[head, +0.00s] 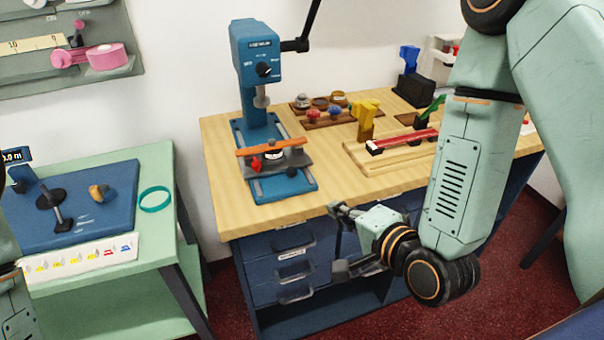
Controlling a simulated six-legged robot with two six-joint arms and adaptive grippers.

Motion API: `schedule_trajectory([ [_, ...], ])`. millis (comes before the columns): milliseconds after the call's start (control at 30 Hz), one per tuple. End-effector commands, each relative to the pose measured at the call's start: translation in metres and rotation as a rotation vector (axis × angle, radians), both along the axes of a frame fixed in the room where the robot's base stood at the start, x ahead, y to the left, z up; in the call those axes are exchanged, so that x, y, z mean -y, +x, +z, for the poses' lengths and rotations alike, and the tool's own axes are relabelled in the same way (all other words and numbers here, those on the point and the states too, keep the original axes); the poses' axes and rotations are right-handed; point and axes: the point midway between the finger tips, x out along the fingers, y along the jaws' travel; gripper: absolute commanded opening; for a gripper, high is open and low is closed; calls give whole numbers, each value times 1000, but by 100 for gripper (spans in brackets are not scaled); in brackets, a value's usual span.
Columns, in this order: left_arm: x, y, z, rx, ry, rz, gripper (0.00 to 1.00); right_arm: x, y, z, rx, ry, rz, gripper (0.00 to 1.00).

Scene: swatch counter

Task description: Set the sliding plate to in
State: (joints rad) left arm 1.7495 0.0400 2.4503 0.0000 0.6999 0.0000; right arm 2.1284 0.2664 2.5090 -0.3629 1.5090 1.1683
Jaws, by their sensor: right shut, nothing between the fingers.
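A blue press (257,68) stands on the wooden counter. A grey plate (296,162) sits on its blue base (285,189), below the head. I take this to be the sliding plate; its travel marks are too small to read. An orange bar (268,147) crosses over it, and a small red piece (256,164) shows at its left. My right gripper (340,240) is in front of the counter's front edge, below and right of the plate, apart from it. It is shut and empty. My left gripper is out of view; part of my left arm shows at the left edge.
Wooden trays with a yellow piece (367,119) and a red bar (402,141) lie right of the press. Blue drawers (293,253) are under the counter (230,205). A green table (160,225) with a blue mat (107,224) stands at left.

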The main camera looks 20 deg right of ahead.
Motion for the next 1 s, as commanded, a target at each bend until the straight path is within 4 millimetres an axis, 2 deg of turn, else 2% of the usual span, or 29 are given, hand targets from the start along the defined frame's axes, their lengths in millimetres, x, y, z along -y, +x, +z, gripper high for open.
schedule_trajectory([
  [200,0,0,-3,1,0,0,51,-1,2,-3,-26,103,-36,0],
  [367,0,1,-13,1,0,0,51,-5,16,-9,-23,101,-34,0],
  [433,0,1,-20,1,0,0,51,-7,25,-13,-21,100,-33,0],
  [833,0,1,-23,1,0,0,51,-23,92,-38,-23,101,-35,0],
  [1000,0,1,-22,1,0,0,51,-28,115,-32,-23,101,-36,0],
])
